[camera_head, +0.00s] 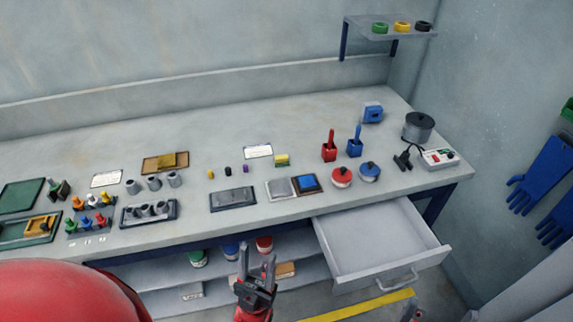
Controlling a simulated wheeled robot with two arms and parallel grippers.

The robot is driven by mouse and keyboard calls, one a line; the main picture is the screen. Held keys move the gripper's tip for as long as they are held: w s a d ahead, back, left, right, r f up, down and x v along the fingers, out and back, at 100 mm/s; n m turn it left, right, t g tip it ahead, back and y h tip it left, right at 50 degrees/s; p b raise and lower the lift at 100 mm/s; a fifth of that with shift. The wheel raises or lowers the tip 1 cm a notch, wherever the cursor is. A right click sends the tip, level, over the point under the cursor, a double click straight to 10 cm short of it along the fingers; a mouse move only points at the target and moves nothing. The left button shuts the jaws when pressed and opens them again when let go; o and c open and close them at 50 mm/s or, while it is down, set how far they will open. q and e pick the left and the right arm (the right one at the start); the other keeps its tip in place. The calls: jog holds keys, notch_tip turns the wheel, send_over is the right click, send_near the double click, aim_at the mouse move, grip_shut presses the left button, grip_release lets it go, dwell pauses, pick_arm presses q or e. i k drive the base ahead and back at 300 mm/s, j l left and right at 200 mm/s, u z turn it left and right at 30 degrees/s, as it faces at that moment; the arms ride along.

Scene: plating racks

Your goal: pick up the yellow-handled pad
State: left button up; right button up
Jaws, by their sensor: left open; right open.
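A small block with a yellow top and green lower part (281,160) stands on the bench near its middle. A yellow-brown block with a raised, handle-like shape (41,225) lies on a green tray (15,240) at the far left. I cannot tell for certain which is the yellow-handled pad. My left gripper (256,256) is open and empty, pointing up in front of the bench's lower shelf, well away from both blocks. My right gripper (443,313) shows only its fingertips at the bottom edge, spread apart, below the drawer.
An open drawer (375,236) juts out at the right front. Red and blue holders (329,152) and round pots (341,178) stand behind it. A dark plate (233,199) and racks of bottles (90,222) line the front. The bench's back strip is mostly clear.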

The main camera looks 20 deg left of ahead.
aim_at(283, 160)
jog(key=i+j+u, duration=0.15)
jog(key=i+u, duration=0.2)
jog(key=i+j+u, duration=0.1)
jog(key=i+u, duration=0.45)
jog(key=u, duration=0.15)
